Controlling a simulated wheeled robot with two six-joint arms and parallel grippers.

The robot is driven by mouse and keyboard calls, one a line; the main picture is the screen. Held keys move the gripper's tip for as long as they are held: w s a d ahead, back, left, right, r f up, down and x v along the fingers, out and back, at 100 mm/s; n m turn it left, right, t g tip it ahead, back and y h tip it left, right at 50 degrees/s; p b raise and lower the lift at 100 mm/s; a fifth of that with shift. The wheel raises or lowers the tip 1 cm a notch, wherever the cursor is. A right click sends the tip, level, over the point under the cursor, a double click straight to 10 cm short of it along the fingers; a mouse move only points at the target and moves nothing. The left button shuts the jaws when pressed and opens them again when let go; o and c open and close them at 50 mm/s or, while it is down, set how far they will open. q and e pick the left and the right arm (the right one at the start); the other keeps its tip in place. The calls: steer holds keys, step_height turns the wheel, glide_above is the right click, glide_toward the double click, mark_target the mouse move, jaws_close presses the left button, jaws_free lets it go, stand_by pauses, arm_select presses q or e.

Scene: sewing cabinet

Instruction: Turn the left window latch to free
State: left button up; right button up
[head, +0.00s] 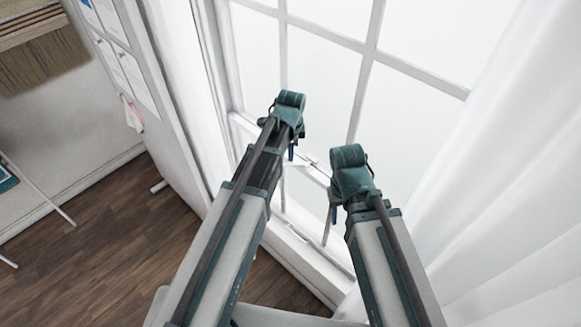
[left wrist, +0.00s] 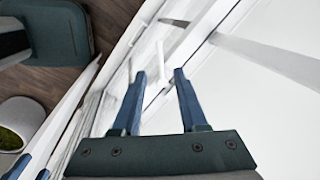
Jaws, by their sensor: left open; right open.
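The white sash window (head: 300,70) stands in front of me, with a white meeting rail across it. A small white latch lever (left wrist: 161,62) shows in the left wrist view between and just beyond the fingertips of my left gripper (left wrist: 160,76). The blue fingers are apart, with a gap on both sides of the lever. In the head view my left gripper (head: 292,152) is at the rail, and its wrist hides much of the spot. My right gripper (head: 333,212) is open and empty, to the right and in front of the lower pane.
A white curtain (head: 500,190) hangs close on the right. A white board with papers (head: 125,70) stands at the left, beside the window frame. The wooden floor (head: 110,235) is mostly clear.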

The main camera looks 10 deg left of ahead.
arm_select(q)
steer(key=f+b, duration=0.2)
steer(key=w+f+b, duration=0.1)
steer(key=f+b, duration=0.1)
steer(key=f, duration=0.1)
steer(key=f+b, duration=0.2)
steer(key=shift+w+a+f, duration=0.2)
steer(key=shift+w+f, duration=0.05)
steer(key=shift+f, duration=0.05)
jaws_close()
stand_by(1.2)
